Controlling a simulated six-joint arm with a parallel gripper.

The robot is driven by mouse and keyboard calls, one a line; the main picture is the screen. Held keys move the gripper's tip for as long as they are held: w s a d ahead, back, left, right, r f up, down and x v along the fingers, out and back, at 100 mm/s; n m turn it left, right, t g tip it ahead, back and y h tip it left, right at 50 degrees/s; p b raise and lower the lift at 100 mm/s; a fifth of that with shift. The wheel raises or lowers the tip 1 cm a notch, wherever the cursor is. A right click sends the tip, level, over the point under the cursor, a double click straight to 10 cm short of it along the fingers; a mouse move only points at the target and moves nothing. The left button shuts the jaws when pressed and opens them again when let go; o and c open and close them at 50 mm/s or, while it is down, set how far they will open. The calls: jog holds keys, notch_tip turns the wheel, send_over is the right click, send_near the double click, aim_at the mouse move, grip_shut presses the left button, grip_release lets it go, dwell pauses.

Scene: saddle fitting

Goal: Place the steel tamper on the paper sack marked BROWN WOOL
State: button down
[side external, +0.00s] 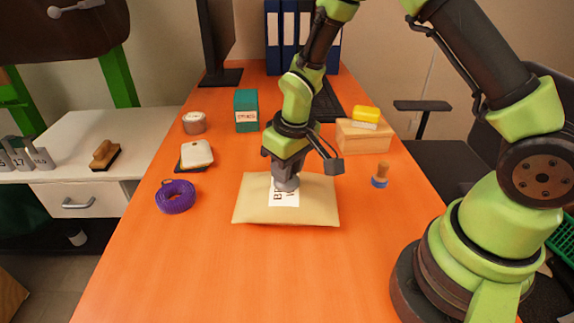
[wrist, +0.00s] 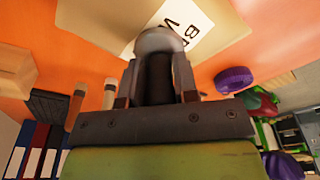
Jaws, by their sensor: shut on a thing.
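The steel tamper (side external: 287,184) is grey with a rounded end and is held upright, pointing down. It also shows in the wrist view (wrist: 159,41). My gripper (side external: 286,172) is shut on it, with one finger on each side in the wrist view (wrist: 157,78). The tan paper sack (side external: 318,205) lies flat under the tamper, with a white label that shows only a few dark letters. The tamper is over the label near the sack's middle; I cannot tell whether it touches or hovers just above. My gripper and the tamper hide part of the sack and label.
A purple ring-shaped roll (side external: 175,197) and a white-topped block (side external: 196,154) lie left of the sack. A tin (side external: 194,123) and teal box (side external: 246,112) stand behind. A wooden box (side external: 362,138) and small wooden-handled tool (side external: 381,176) stand right. The front of the orange table (side external: 250,280) is clear.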

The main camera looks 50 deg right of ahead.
aim_at(295, 183)
jog(key=shift+f, duration=0.15)
jog(key=c, duration=0.9)
grip_release()
notch_tip(295, 183, up, 13)
jog(key=s, duration=0.2)
jog(key=s+r+m+t, duration=0.1)
jog(key=s+r, duration=0.2)
jog(key=s, duration=0.2)
jog(key=s+a+r+m+t+y, duration=0.1)
jog(key=s+r+t, duration=0.1)
jog(key=s, duration=0.3)
jog(key=s+r+m+t+y, duration=0.1)
jog(key=s+r+m+t, duration=0.1)
jog(key=s+r, duration=0.3)
jog(key=shift+s+a+r, duration=0.1)
jog(key=shift+s+a, duration=0.05)
jog(key=shift+s, duration=0.45)
